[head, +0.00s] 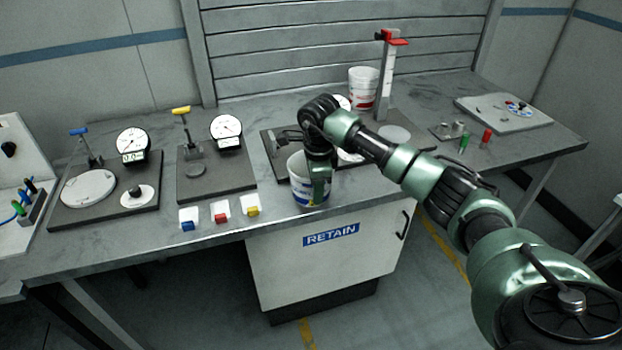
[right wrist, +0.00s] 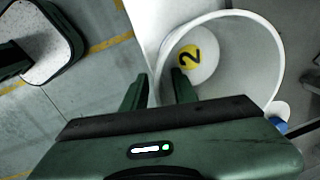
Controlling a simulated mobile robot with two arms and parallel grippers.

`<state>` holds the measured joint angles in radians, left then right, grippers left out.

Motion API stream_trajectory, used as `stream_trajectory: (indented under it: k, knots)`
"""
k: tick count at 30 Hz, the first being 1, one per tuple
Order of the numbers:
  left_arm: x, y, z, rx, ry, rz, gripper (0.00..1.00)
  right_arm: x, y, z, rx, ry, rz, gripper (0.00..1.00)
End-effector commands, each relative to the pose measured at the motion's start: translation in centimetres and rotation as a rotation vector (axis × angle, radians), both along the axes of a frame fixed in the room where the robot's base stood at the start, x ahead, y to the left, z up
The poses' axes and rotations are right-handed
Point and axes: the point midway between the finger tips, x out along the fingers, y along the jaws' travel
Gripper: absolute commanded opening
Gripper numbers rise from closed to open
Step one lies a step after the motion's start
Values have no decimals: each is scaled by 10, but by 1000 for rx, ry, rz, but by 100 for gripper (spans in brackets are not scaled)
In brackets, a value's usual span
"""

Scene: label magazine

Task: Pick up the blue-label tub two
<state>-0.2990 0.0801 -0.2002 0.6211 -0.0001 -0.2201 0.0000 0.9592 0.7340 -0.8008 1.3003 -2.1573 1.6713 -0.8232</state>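The blue-label tub (head: 298,188) is white, open-topped and upright at the table's front edge in the head view. In the right wrist view I look down into the tub (right wrist: 235,70), where a yellow disc (right wrist: 189,58) marked 2 shows on its floor. My right gripper (head: 319,186) is at the tub's rim, pointing down. In the right wrist view its fingers (right wrist: 158,88) are apart, one outside the tub and one inside, with the wall between them. I see a gap, so it does not look clamped. My left gripper is out of view.
A white tub with red marking (head: 363,88) stands at the back beside a red-topped height stand (head: 387,75). Dial gauges on dark plates (head: 105,190) fill the left. Small blue, red and yellow blocks (head: 221,212) lie left of the tub. A RETAIN cabinet (head: 330,262) is below.

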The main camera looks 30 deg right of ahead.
Motion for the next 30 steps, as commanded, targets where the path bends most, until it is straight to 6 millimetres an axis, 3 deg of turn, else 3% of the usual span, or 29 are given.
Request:
stream_trajectory:
  k: [6, 12, 13, 16, 30]
  knots:
    - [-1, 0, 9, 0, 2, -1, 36, 2, -1, -21, 1, 0, -1, 28]
    - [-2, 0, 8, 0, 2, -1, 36, 2, -1, -23, 1, -1, 0, 28]
    - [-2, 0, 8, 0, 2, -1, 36, 2, -1, -23, 1, -1, 0, 25]
    - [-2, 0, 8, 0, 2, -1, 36, 2, -1, -22, 1, -1, 0, 0]
    - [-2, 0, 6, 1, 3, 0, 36, 3, -1, -19, 0, -2, -1, 0]
